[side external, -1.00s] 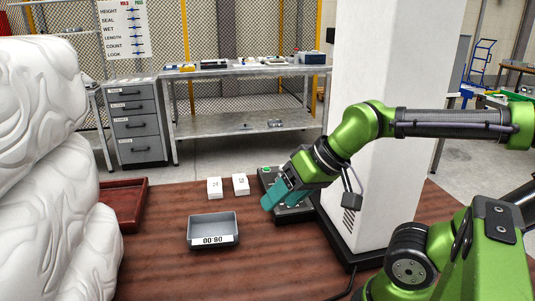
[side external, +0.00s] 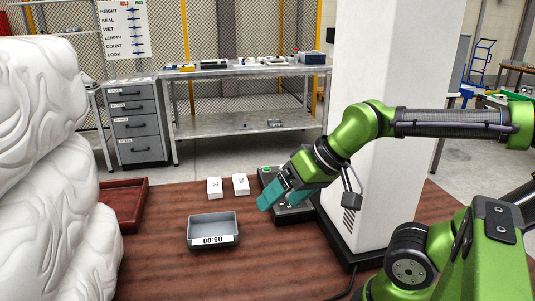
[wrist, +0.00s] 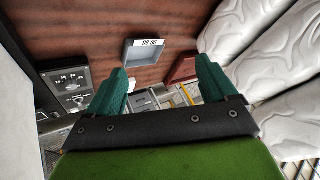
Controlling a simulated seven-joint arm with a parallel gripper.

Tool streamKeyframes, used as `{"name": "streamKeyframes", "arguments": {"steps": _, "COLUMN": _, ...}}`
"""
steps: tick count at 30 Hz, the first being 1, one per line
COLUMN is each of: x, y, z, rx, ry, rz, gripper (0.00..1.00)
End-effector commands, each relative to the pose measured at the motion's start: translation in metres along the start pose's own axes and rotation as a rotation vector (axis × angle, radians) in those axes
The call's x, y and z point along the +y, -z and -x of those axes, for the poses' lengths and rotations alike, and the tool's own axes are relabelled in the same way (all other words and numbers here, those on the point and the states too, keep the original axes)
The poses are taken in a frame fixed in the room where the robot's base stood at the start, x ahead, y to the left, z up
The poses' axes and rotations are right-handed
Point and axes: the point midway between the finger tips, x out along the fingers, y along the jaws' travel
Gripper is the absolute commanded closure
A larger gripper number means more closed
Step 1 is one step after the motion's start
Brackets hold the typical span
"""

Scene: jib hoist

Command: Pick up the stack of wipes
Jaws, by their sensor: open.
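Two small white blocks with dark printed marks stand side by side on the brown table, a left block (side external: 214,188) and a right block (side external: 240,184). They look like stacks of wipes, but I cannot tell which one the task means. My gripper (side external: 264,204), with teal fingers, is to the right of and nearer than the blocks, above the table by the control box, touching neither block. In the wrist view my gripper (wrist: 160,68) is open and empty, its fingers wide apart. Pale shapes show low between the fingers there, too small to make out.
A grey tray (side external: 213,230) with a numbered label stands in front of the blocks. A dark red tray (side external: 122,204) and bulky white wrapped bags (side external: 45,150) are at the left. A control box (side external: 290,212) and white column (side external: 385,110) stand at the right.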

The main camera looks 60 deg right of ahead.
Motion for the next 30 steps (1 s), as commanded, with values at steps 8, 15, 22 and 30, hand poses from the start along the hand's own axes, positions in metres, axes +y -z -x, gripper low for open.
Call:
{"name": "streamKeyframes", "arguments": {"steps": 8, "x": 0.004, "y": -0.002, "z": -0.015, "rx": -0.065, "ry": -0.024, "rz": -0.015, "gripper": 0.15}}
{"name": "streamKeyframes", "arguments": {"steps": 15, "x": 0.011, "y": 0.058, "z": -0.058, "rx": -0.173, "ry": -0.101, "rz": -0.093, "gripper": 0.15}}
{"name": "streamKeyframes", "arguments": {"steps": 22, "x": 0.035, "y": 0.136, "z": -0.120, "rx": -0.216, "ry": -0.230, "rz": -0.188, "gripper": 0.15}}
{"name": "streamKeyframes", "arguments": {"steps": 30, "x": 0.083, "y": 0.215, "z": -0.209, "rx": -0.198, "ry": -0.436, "rz": -0.262, "gripper": 0.15}}
